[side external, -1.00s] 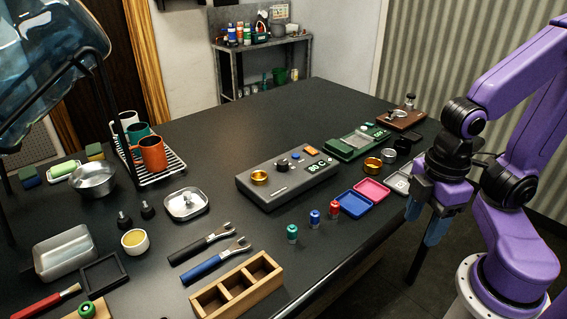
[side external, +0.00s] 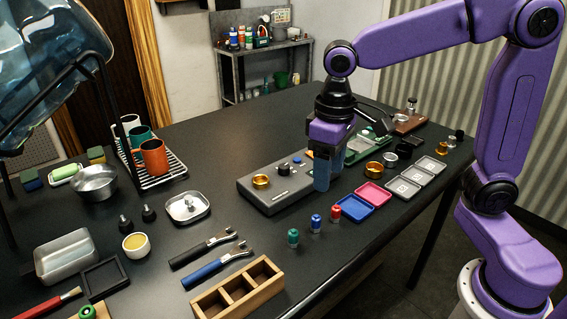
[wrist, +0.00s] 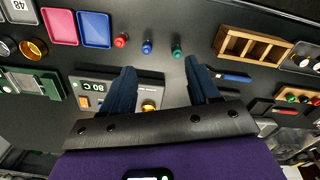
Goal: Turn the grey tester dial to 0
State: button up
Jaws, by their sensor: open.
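The grey tester (side external: 270,195) is a flat box on the black table. The dial's setting is too small to read. My gripper (side external: 322,178) is above the tester's right end, to the right of the dial, pointing down and empty. In the wrist view my open gripper (wrist: 160,78) has its two blue fingers apart. That view shows the tester's lit display (wrist: 97,87) and part of its brass cup (wrist: 149,106); the dial is hidden there.
Blue and pink trays (side external: 355,208) lie to the right of the tester. Red, blue and green capped vials (side external: 315,223) stand in front. A green device (side external: 362,146) is behind my gripper. A wooden divided box (side external: 238,290) is at the front. The table behind the tester is clear.

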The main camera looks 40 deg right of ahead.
jog(key=w+d+r+m, duration=0.1)
jog(key=w+r+m, duration=0.2)
jog(key=w+m, duration=0.75)
jog(key=m, duration=0.3)
send_near(284, 166)
jog(key=shift+n+g, duration=0.25)
jog(key=shift+g, duration=0.05)
notch_tip(284, 166, down, 9)
jog(key=shift+w+a+r, duration=0.1)
jog(key=c, duration=1)
